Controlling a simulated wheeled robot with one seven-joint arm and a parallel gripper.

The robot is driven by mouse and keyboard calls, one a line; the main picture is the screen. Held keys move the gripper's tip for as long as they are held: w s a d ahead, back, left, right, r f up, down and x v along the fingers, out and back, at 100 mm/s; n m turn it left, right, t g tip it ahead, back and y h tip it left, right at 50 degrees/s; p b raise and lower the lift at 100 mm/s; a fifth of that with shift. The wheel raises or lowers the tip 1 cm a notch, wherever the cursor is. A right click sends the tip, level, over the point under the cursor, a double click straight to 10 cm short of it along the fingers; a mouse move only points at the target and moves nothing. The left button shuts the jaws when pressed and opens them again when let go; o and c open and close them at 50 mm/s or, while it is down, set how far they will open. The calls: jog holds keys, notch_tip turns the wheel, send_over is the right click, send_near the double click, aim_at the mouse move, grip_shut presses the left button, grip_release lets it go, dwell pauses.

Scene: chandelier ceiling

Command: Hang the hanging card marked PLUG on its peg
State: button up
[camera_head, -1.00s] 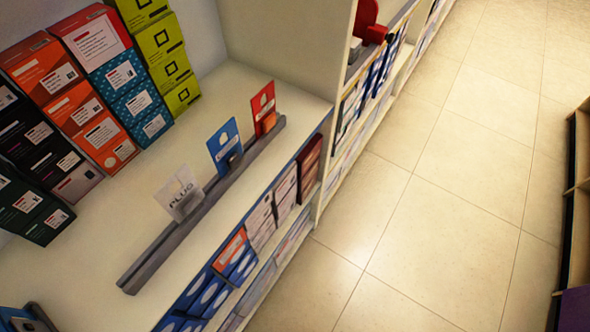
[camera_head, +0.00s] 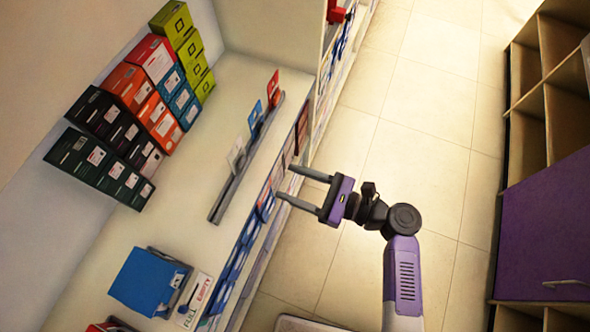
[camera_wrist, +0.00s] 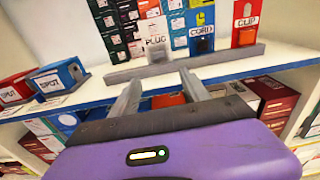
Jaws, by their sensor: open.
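The white PLUG card (camera_head: 237,154) stands in a holder on a long grey rail (camera_head: 218,210) on the shelf top, as the card nearest the rail's near end. In the wrist view, the PLUG card (camera_wrist: 157,44) stands just beyond the rail (camera_wrist: 215,60), ahead of my gripper (camera_wrist: 160,80). My gripper (camera_head: 286,182) is open and empty, its two fingers pointing left toward the shelf edge, apart from the card. A blue CORD card (camera_head: 256,116) and a red CLIP card (camera_head: 272,86) stand farther along the rail. I cannot make out a peg.
Stacked boxes (camera_head: 125,120) fill the shelf's back. A blue box (camera_head: 145,278) and a FULL/EMPTY card (camera_head: 195,300) lie at the near end. Packs fill the shelves below. The floor aisle (camera_head: 415,150) is clear; a cubby unit (camera_head: 545,120) stands at right.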

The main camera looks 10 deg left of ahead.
aim_at(246, 163)
jog(key=shift+w+a+r+b, duration=0.1)
jog(key=shift+w+a+b, duration=0.35)
jog(key=shift+a, duration=1.6)
jog(key=shift+w+a+r+b, duration=0.2)
jog(key=shift+a+b, duration=0.35)
jog(key=shift+a, duration=1.5)
jog(key=shift+w+a+r+b, duration=0.1)
jog(key=shift+w+a+b, duration=0.35)
jog(key=shift+a, duration=1.6)
jog(key=shift+s, duration=0.1)
jog(key=shift+c, duration=0.2)
jog(key=c, duration=0.5)
jog(key=shift+d+r+p, duration=0.1)
jog(key=shift+r+p, duration=2.2)
jog(key=shift+s+d+r+p, duration=0.25)
jog(key=shift+d+p, duration=0.55)
jog(key=shift+d, duration=0.85)
jog(key=shift+s+d+r+p, duration=0.25)
jog(key=shift+d+p, duration=0.5)
jog(key=shift+d, duration=0.85)
jog(key=shift+s+d+r+p, duration=0.25)
jog(key=shift+d+p, duration=0.55)
jog(key=shift+d, duration=0.85)
